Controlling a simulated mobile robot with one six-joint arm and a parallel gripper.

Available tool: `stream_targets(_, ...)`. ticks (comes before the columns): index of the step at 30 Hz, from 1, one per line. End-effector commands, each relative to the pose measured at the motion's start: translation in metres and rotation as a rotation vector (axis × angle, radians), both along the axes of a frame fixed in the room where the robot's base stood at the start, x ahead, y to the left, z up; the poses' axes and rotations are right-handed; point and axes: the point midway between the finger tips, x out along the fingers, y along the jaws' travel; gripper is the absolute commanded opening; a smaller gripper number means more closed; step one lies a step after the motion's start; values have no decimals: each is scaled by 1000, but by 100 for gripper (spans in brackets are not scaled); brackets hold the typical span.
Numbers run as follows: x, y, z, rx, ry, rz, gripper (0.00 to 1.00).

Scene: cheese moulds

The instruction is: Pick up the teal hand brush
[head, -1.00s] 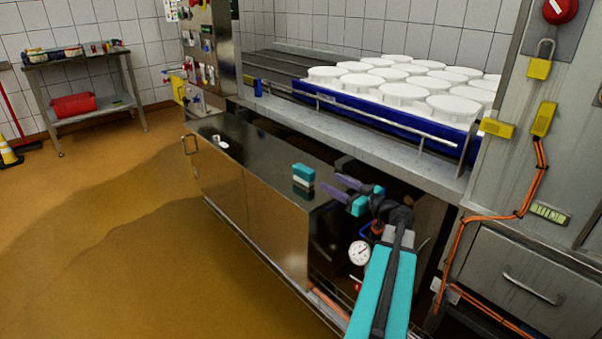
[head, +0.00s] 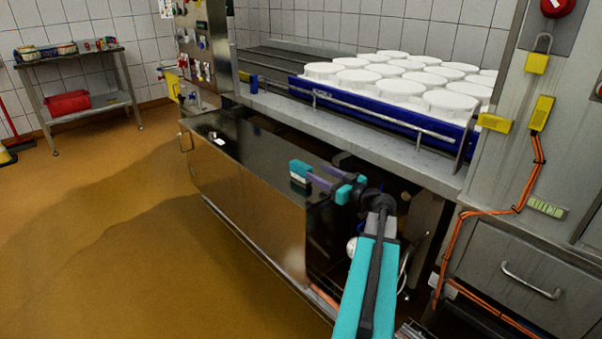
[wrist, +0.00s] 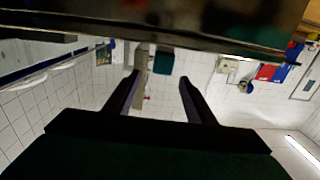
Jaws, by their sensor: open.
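The teal hand brush (head: 299,168), a teal block over pale bristles, sits on the near right end of the dark steel cabinet top (head: 255,150). My gripper (head: 309,174) is open, its dark fingers reaching left, with the tips right at the brush's right side. In the wrist view, which is upside down, the brush (wrist: 164,62) shows as a dark teal block just past and between the two open fingertips (wrist: 160,77). Nothing is held. Whether a finger touches the brush I cannot tell.
A blue tray (head: 380,118) of white moulds stands on the shelf behind. A small white object (head: 217,139) lies at the cabinet's far left end. A grey control cabinet (head: 500,190) with orange cables stands to the right.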

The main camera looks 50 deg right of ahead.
Motion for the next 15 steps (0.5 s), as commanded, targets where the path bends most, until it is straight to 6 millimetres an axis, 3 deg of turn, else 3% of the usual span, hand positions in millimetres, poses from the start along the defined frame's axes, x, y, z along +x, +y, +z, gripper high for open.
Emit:
stream_targets(6,31,-1,0,0,0,2,50)
stream_targets(15,40,-1,0,0,0,-1,50)
